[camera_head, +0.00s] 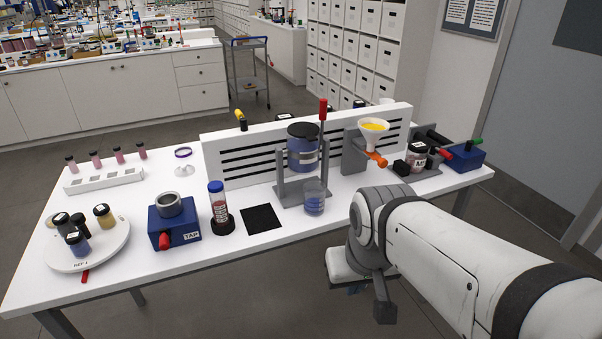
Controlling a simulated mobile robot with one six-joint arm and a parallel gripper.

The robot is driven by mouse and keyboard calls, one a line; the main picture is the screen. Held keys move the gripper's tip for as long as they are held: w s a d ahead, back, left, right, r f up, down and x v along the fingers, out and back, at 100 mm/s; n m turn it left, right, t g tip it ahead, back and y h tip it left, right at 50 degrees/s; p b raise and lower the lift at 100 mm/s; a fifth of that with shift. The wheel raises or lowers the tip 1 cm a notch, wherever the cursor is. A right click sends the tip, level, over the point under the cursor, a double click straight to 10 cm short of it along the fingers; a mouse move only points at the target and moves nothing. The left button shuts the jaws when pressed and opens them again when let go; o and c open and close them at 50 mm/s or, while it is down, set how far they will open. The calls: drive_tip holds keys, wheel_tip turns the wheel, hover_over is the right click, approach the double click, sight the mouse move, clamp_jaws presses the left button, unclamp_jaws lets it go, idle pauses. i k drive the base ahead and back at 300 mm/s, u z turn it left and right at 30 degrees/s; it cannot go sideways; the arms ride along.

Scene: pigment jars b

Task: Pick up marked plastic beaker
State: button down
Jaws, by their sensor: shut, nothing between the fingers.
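A small clear plastic beaker (314,198) with blue contents stands upright at the front of a grey stand (284,191), near the table's front edge. Any marks on it are too small to read. A large blue jar with a dark lid (303,150) is held in the stand above and behind the beaker. My gripper (352,289) is shut and empty, below and to the right of the beaker, in front of the table edge. My arm's wrist hides part of the gripper, and the fingertips are hard to make out.
A black square mat (261,219), a tube with a blue cap (218,205) and a blue TAP device (174,224) stand left of the beaker. A white slotted panel (240,158) is behind. A funnel (373,133) with an orange valve is at right. A round turntable (99,251) holds several jars.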

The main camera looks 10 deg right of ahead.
sight(314, 191)
drive_tip(key=z, duration=0.05)
drive_tip(key=i, duration=1)
drive_tip(key=z, duration=0.7)
drive_tip(key=k, duration=0.4)
drive_tip(key=u, duration=0.6)
